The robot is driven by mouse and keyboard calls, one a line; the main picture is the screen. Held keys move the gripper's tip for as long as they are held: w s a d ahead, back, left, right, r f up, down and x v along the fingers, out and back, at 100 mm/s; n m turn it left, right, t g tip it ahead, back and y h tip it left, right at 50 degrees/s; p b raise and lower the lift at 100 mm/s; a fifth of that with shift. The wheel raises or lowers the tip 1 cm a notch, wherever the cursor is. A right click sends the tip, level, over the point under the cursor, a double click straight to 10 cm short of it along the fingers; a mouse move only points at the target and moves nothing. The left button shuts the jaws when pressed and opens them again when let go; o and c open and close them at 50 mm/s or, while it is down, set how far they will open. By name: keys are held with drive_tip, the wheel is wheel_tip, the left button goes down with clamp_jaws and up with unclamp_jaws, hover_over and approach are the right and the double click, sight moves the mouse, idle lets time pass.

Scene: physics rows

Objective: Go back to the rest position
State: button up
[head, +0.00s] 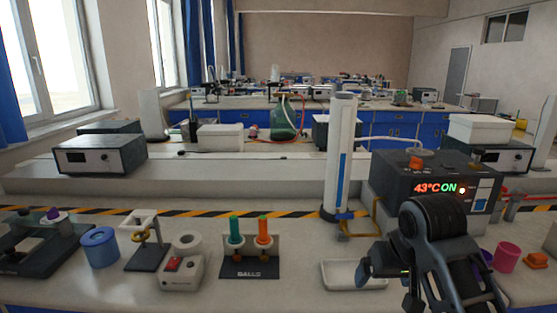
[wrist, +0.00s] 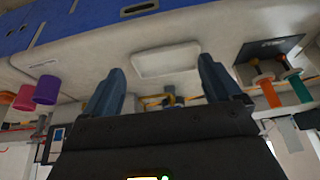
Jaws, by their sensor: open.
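My gripper (head: 387,284) is at the lower right of the head view, above the front of the bench and close to a shallow white tray (head: 345,274). In the wrist view my gripper (wrist: 161,68) shows two dark blue-grey fingers spread wide apart, with nothing held between them. The white tray (wrist: 164,60) shows empty beyond the fingertips, seen upside down from above. My arm hides part of the bench and the lower part of the dark heater box (head: 432,178), whose display reads 43°C ON.
A dark stand marked BALLS (head: 250,270) holds a green and an orange tube left of the tray. A white column (head: 341,160) stands behind the tray. A pink cup (head: 507,257) is right of my arm.

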drive_tip(key=s+a+f+m+t+y, duration=0.1)
drive_tip(key=s+a+f+t, duration=0.2)
drive_tip(key=s+f, duration=0.6)
drive_tip(key=s+a+f+t, duration=0.25)
drive_tip(key=s+f, duration=0.25)
drive_tip(key=s, duration=0.8)
drive_tip(key=s+d+r+t, duration=0.1)
drive_tip(key=s+r, duration=0.3)
drive_tip(key=s, duration=0.4)
drive_tip(key=s+d+r+t, duration=0.2)
drive_tip(key=s+r, duration=0.3)
drive_tip(key=s, duration=0.3)
drive_tip(key=s+d+r+n+t+h, duration=0.1)
drive_tip(key=s+d+r, duration=0.2)
drive_tip(key=s+r, duration=0.2)
drive_tip(key=v, duration=0.3)
drive_tip(key=shift+s+f, duration=0.25)
drive_tip(key=shift+s, duration=0.15)
